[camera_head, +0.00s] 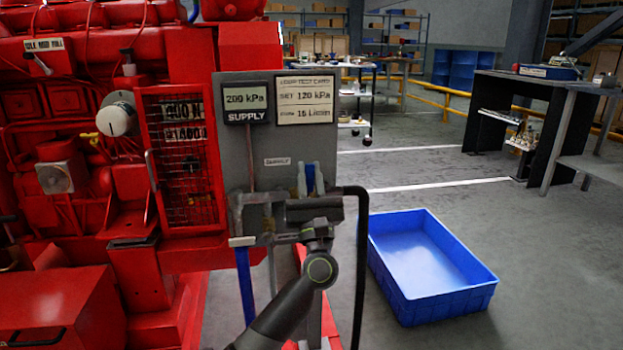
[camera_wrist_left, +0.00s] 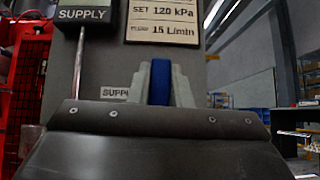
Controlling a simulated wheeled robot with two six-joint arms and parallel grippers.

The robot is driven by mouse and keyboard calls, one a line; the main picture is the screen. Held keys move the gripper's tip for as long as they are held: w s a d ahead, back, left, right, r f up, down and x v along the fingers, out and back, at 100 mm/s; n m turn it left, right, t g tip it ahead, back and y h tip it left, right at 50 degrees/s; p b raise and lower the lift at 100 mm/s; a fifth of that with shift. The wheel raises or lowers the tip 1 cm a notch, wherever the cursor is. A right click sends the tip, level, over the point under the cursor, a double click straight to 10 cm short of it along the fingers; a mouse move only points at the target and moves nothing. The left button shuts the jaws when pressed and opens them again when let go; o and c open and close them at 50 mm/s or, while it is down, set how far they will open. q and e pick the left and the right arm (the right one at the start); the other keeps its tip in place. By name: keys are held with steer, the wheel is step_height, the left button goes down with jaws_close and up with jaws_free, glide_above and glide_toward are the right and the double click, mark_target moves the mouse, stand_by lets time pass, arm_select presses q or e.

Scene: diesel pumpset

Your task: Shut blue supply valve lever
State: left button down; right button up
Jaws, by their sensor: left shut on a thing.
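The grey panel (camera_head: 345,150) bears a supply gauge (camera_head: 247,103) reading 200 kPa and a small supply label (camera_head: 277,161). My left gripper (camera_head: 310,182) is in front of the panel, just below and right of that label, with its fingers pointing up. It is shut on a blue lever (camera_wrist_left: 158,82), which stands upright between the two pale fingertips in the left wrist view. The lever's lower part and its pivot are hidden behind my gripper body. My right gripper is not in view.
A blue bar with a pale top (camera_head: 245,285) hangs below the panel, left of my arm. A black hose (camera_head: 362,260) runs down on the right. The red pumpset (camera_head: 70,150) fills the left. A blue crate (camera_head: 430,270) sits on the floor at right.

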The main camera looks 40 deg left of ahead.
arm_select(q)
steer(key=shift+f, duration=0.2)
steer(key=c, duration=1.3)
jaws_free()
steer(key=shift+r, duration=0.1)
steer(key=shift+b+v, duration=1.15)
steer(key=shift+v, duration=7.6)
